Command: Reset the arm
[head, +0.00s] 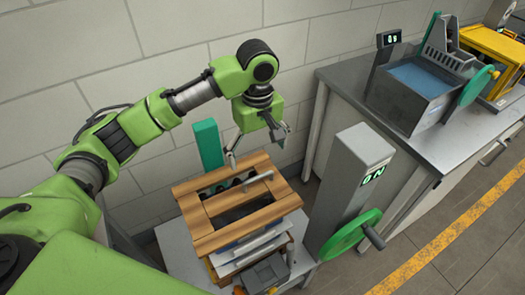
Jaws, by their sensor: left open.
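My left arm comes in from the left and bends down over a small stand. My left gripper (255,147) is open and points down above the back of a wooden-framed crate (196,222). No object shows between its fingers. The crate has wooden slats on top and dark gaps between them, and its inside is mostly hidden. A light bar lies across its top. No amber bottle can be made out. My right gripper is not in this view.
A grey pillar (349,170) with a green handwheel (350,233) stands right of the crate. A green post (208,145) rises behind it. At the right, a grey bench (345,78) carries a water tank (418,78) and a yellow-framed machine (492,45). Floor with a yellow line (440,244) is clear.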

